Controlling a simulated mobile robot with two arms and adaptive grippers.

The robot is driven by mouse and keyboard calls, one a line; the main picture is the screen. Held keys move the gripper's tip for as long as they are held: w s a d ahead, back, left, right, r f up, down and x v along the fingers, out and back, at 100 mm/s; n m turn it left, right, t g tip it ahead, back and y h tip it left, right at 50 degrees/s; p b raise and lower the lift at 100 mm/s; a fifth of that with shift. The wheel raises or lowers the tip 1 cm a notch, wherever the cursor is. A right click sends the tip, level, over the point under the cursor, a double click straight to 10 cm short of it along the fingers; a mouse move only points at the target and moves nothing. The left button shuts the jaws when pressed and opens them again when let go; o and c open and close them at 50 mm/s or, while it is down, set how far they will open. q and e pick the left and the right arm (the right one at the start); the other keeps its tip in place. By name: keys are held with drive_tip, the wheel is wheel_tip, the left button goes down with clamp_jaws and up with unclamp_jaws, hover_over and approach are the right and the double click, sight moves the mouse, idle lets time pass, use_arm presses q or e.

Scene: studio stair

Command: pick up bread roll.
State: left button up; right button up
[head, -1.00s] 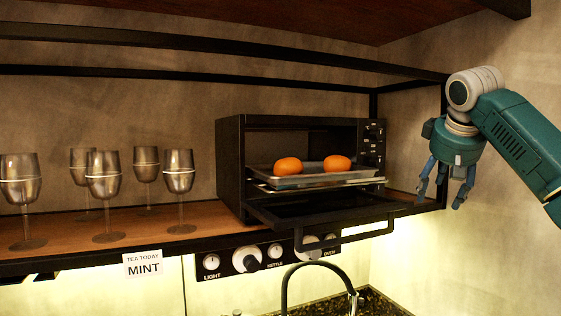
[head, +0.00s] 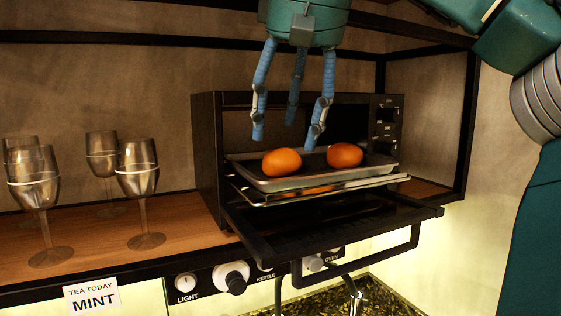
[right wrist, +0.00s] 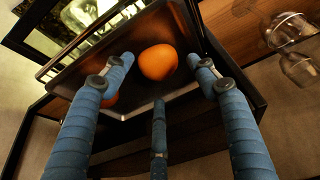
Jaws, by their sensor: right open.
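Two orange-brown bread rolls lie side by side on a grey tray (head: 262,184) pulled partly out of the open toaster oven. The left roll (head: 282,162) and the right roll (head: 345,155) both show whole in the head view. My right gripper (head: 287,137) is open and empty, its blue fingers pointing down just above the left roll, apart from it. In the right wrist view one roll (right wrist: 158,62) shows between the spread fingers; the other (right wrist: 111,100) is mostly hidden behind a finger. My left gripper is not in view.
The black oven (head: 208,150) stands on a wooden shelf (head: 185,225), its door (head: 300,232) folded down in front. Several glass goblets (head: 140,180) stand to the left. A shelf bar runs above, and control knobs (head: 232,276) and a MINT sign (head: 92,298) are below.

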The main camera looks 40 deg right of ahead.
sight(284, 151)
drive_tip(key=shift+a+f, duration=0.1)
drive_tip(key=shift+f, duration=0.3)
drive_tip(key=p+x, duration=0.1)
drive_tip(key=x, duration=0.1)
drive_tip(key=shift+w+f, duration=0.25)
drive_tip(key=shift+w, duration=0.05)
drive_tip(key=shift+w+d+f, duration=0.55)
drive_tip(key=shift+d+f, duration=0.15)
drive_tip(key=shift+f, duration=0.2)
drive_tip(key=shift+s+a, duration=0.15)
drive_tip(key=shift+s, duration=0.1)
drive_tip(key=shift+w, duration=0.15)
drive_tip(key=c, duration=0.8)
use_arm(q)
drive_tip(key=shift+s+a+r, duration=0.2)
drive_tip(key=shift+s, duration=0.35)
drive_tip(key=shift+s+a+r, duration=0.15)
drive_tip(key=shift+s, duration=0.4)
use_arm(e)
drive_tip(key=shift+f, duration=0.1)
drive_tip(key=shift+c, duration=0.3)
